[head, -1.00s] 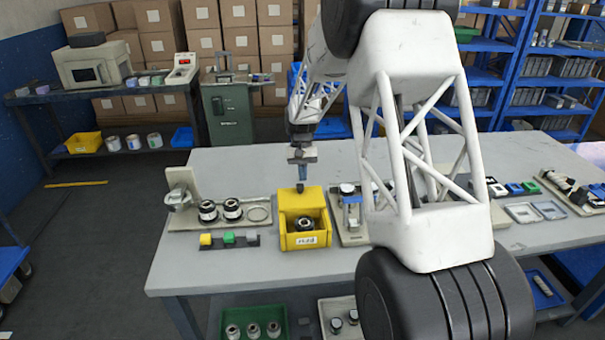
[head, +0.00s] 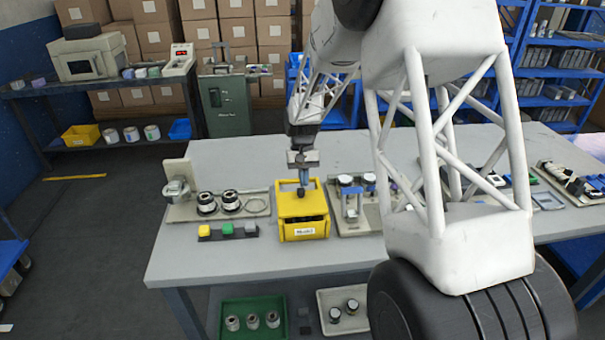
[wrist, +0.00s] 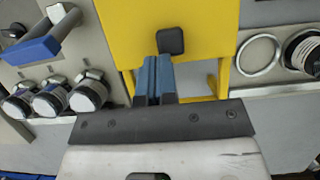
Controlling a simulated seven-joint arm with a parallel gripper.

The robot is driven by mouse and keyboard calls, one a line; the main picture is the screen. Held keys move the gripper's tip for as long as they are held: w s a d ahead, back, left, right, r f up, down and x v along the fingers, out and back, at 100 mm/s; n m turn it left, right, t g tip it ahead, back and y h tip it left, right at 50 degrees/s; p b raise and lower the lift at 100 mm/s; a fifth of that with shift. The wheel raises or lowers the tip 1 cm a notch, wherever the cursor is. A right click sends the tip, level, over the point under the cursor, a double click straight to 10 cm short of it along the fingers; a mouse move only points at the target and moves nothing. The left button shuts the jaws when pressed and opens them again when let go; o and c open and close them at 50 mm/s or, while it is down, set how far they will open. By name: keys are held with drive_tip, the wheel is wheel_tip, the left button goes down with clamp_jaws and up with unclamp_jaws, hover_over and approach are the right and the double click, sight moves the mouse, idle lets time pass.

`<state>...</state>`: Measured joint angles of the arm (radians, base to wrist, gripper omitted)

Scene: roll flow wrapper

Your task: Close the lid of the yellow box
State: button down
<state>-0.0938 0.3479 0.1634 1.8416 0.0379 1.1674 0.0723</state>
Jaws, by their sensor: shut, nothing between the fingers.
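The yellow box (head: 305,232) stands on the grey table in the head view, a white label on its front. Its yellow lid (head: 292,207) is tilted forward over the box, with a dark gap above the front wall. The lid also shows as a flat yellow panel in the wrist view (wrist: 125,30). My gripper (head: 301,190) is shut and empty, pointing down at the rear part of the lid. In the wrist view my blue fingers (wrist: 157,72) are together and overlap the lid, beside a dark square piece. Whether they touch the lid is unclear. The box's contents are mostly hidden.
Left of the box is a fixture with dark round parts (head: 206,203) and a ring. Yellow, green and grey blocks (head: 228,230) stand in front of it. A fixture with a blue-handled clamp (head: 351,200) is close on the right. The table's front left is clear.

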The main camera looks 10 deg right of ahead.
drive_tip(key=shift+s+f, duration=0.15)
drive_tip(key=shift+s, duration=1.05)
drive_tip(key=shift+w, duration=0.85)
drive_tip(key=w+v, duration=0.2)
drive_tip(key=v, duration=0.9)
drive_tip(key=shift+f, duration=0.3)
drive_tip(key=w+f, duration=0.3)
drive_tip(key=w, duration=0.4)
